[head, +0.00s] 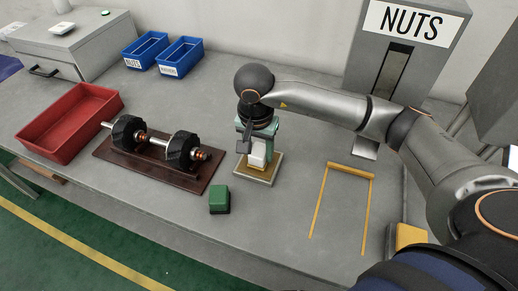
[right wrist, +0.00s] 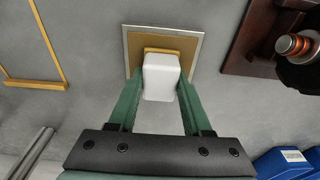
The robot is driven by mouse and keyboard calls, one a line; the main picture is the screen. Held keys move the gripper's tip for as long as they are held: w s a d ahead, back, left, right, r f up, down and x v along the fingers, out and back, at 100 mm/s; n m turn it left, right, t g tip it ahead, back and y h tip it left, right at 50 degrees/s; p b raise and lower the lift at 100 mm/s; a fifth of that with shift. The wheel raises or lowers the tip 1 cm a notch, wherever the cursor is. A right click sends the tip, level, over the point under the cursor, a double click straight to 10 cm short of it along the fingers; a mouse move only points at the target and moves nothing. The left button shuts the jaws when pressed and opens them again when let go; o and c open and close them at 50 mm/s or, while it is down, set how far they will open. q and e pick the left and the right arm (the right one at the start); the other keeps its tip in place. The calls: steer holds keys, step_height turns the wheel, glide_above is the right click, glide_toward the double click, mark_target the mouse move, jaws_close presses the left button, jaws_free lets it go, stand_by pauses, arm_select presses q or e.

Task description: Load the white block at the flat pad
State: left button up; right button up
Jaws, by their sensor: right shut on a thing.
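The white block (head: 257,154) is between the fingers of my right gripper (head: 258,148), which is shut on it. The flat pad (head: 268,177) is a tan square with a pale border on the grey table, directly below the block. In the right wrist view, the white block (right wrist: 161,78) sits between the two green fingers, in front of the pad (right wrist: 193,43). A tan edge shows just behind the block's far end. I cannot tell whether the block touches the pad. My left gripper is not in view.
A green block (head: 219,200) lies in front of the pad. To the left are a dark board (head: 180,187) bearing a black-ended shaft, a red tray (head: 70,125) and blue bins (head: 145,50). A NUTS dispenser (head: 367,55) stands behind. A yellow outline (head: 350,170) at right encloses bare table.

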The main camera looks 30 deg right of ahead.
mark_target(259, 151)
steer(key=shift+r+p, duration=1.85)
steer(key=shift+r, duration=1.6)
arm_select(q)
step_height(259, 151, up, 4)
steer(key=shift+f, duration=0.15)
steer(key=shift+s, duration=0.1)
arm_select(e)
steer(key=shift+s, duration=0.1)
